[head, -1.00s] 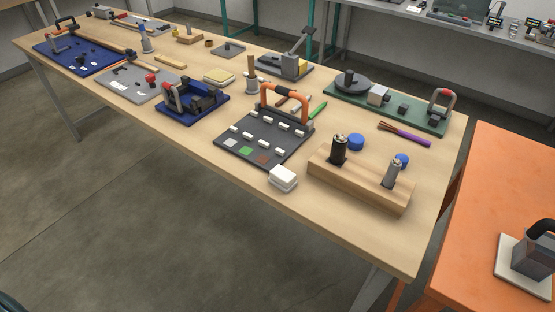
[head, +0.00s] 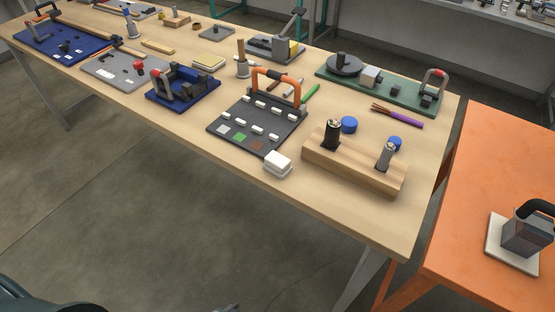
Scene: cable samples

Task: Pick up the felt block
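A small white block (head: 278,163), with a line between its upper and lower layers, sits near the front edge of the wooden table. It looks like the felt block, though its material is hard to tell. It lies just in front of a dark board and left of a wooden holder. A small grey tip at the bottom edge of the head view may be part of my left gripper (head: 228,308); it is well below the table edge and away from the block. Most of it is cut off. My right gripper is out of view.
A dark board (head: 228,125) with an orange handle stands behind the block. A wooden holder (head: 340,170) with two cylinders is to its right. Blue caps (head: 348,125) and a purple cable (head: 402,118) lie behind. An orange table (head: 470,210) stands at right. Floor in front is open.

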